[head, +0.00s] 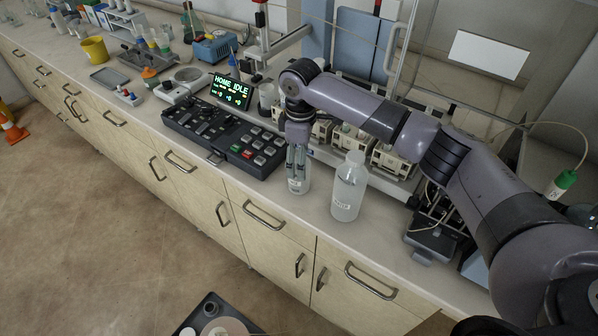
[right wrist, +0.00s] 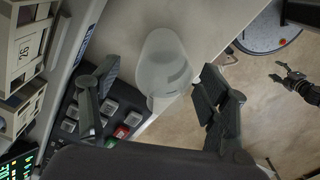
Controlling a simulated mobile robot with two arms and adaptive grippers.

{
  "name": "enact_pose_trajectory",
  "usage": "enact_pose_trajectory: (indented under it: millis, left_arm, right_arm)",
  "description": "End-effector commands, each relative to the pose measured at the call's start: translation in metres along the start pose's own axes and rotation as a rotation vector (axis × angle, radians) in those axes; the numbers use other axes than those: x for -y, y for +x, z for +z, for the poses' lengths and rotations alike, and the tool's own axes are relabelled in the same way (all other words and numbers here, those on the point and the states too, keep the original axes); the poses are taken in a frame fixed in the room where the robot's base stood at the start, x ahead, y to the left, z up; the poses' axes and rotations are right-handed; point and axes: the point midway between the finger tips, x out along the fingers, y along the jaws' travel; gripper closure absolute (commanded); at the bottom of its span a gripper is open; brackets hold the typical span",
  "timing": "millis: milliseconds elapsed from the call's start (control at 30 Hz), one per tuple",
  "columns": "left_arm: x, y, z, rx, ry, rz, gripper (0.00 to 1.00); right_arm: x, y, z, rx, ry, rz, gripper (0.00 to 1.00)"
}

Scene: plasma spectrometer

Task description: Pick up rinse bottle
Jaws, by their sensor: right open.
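In the right wrist view a translucent bottle (right wrist: 165,65) shows between and beyond the open fingers (right wrist: 158,92). My left gripper (right wrist: 287,75) shows small at the right of that view, over the floor, its fingers apart.
A black keypad (head: 225,135) with a lit display (head: 231,91) lies left of the bottles. Instrument modules (head: 352,138) stand behind them. The bench's front edge (head: 280,212) is close. A round tray (right wrist: 275,25) shows beyond the bench.

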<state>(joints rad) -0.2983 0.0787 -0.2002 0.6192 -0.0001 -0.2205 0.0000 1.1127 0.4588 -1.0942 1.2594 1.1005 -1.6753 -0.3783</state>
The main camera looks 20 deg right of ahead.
Motion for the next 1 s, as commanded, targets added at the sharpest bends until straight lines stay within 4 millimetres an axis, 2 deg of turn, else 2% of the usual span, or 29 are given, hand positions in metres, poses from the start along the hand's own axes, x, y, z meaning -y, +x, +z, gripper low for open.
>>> enact_pose_trajectory:
  millis: [200,333,633,1000]
  left_arm:
    - [0.001,-0.019,-0.005,-0.005,0.001,0.0,0.46]
    - [0.001,-0.02,-0.005,-0.005,0.001,0.0,0.46]
    - [0.001,-0.02,-0.003,-0.002,0.001,0.0,0.46]
    - [0.001,-0.02,0.0,0.001,0.001,-0.001,0.46]
  right_arm:
    - [0.006,0.026,-0.002,0.003,-0.001,-0.003,0.31]
    - [0.005,0.044,-0.002,0.002,0.0,-0.002,0.31]
    - [0.005,0.051,-0.002,0.001,-0.001,0.0,0.31]
    - [0.005,0.051,-0.002,0.0,-0.001,0.0,0.54]
